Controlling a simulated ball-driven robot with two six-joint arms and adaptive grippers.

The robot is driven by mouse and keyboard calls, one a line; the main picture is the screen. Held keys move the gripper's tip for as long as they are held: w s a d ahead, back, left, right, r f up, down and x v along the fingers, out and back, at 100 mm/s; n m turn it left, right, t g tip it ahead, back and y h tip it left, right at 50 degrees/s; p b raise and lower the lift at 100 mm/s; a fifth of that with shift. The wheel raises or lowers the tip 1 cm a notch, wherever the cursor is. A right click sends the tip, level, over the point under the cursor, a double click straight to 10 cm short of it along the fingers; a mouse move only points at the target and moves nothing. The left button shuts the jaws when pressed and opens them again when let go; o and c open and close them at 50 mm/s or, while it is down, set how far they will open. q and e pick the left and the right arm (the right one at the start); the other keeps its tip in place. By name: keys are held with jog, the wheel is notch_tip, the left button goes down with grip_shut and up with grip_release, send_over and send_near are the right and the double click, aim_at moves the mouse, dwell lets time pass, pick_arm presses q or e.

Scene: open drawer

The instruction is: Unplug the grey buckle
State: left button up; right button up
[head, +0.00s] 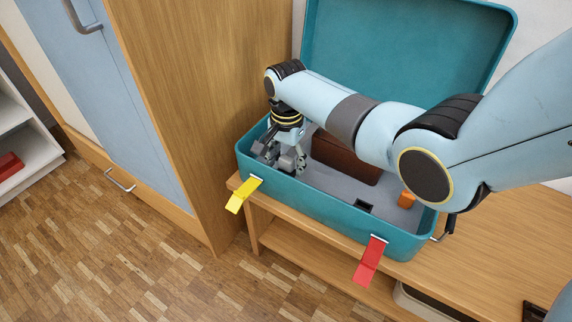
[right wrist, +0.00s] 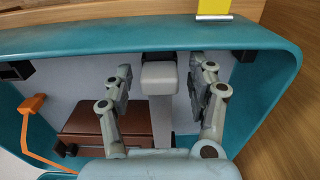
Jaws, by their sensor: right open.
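The grey buckle (right wrist: 159,78) is a light grey block against the inner front wall of an open teal suitcase (head: 330,212), with a grey strap running from it. Its top end meets a dark socket (right wrist: 159,56) in the right wrist view. My right gripper (head: 282,160) is down inside the left end of the suitcase. Its fingers are open, one on each side of the buckle, with visible gaps in the right wrist view (right wrist: 158,92). In the head view the gripper hides the buckle. My left gripper is not in view.
A brown case (head: 345,157) lies in the suitcase. An orange buckle (head: 407,200) and a black socket (head: 363,205) are at its right. Yellow (head: 243,195) and red (head: 369,262) latches hang outside the front. A wooden cabinet (head: 205,100) stands close on the left.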

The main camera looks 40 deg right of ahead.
aim_at(287, 158)
jog(key=shift+p, duration=0.55)
dwell(0.6)
jog(key=shift+c, duration=0.3)
grip_shut()
jog(key=shift+r, duration=0.1)
jog(key=shift+r+p, duration=2.95)
jog(key=shift+p, duration=0.05)
